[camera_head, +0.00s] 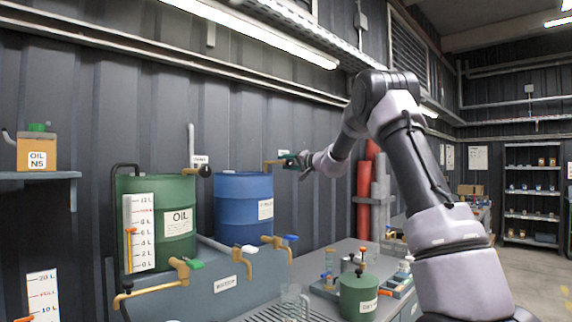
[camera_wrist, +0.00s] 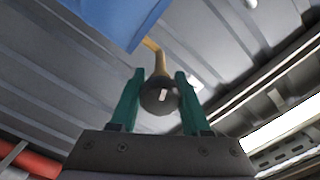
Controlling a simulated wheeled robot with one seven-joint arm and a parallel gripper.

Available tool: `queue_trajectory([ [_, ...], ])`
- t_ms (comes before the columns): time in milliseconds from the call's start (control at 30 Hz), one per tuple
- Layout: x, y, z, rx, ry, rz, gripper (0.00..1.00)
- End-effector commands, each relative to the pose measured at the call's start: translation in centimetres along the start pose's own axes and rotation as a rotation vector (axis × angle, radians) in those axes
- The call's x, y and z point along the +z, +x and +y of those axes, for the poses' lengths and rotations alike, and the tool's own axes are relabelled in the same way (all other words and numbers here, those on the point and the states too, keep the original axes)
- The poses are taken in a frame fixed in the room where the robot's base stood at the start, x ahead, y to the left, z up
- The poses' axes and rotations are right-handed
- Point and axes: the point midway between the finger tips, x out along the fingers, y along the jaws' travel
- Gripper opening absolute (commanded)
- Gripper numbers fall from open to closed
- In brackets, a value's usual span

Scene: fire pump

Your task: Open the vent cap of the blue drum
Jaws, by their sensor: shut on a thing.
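The blue drum (camera_head: 244,210) stands on a grey shelf left of my arm; its corner shows in the wrist view (camera_wrist: 110,18). A brass pipe (camera_head: 274,162) rises by the drum's upper right edge. In the wrist view, the vent cap (camera_wrist: 159,97), a dark round knob with a small pale mark, sits at the end of this brass pipe (camera_wrist: 157,62). My gripper (camera_head: 289,161) is at the pipe's end, beside the drum's top. Its green fingers (camera_wrist: 160,90) are shut on the cap, one on each side. The cap is mostly hidden in the head view.
A green oil drum (camera_head: 157,225) with a level gauge (camera_head: 140,233) stands left of the blue drum. Brass taps (camera_head: 280,246) stick out below the drums. A green pot (camera_head: 358,296) and glassware crowd the bench below. Red cylinders (camera_head: 366,195) stand right of my gripper.

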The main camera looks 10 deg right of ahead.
Motion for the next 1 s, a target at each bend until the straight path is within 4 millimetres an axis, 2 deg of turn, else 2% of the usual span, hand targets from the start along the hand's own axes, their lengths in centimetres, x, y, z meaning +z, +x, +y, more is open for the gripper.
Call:
queue_trajectory([
  [267, 0.16, -0.01, 0.2, 0.003, -0.078, -0.003, 0.0],
  [733, 0.18, -0.01, 0.25, 0.004, -0.091, -0.003, 0.0],
  [767, 0.18, -0.01, 0.25, 0.004, -0.091, -0.003, 0.51],
  [800, 0.18, -0.01, 0.25, 0.004, -0.091, -0.003, 0.66],
  [833, 0.17, -0.01, 0.24, 0.004, -0.091, -0.003, 0.75],
  [1000, 0.1, 0.0, 0.14, 0.002, -0.091, -0.002, 0.75],
])
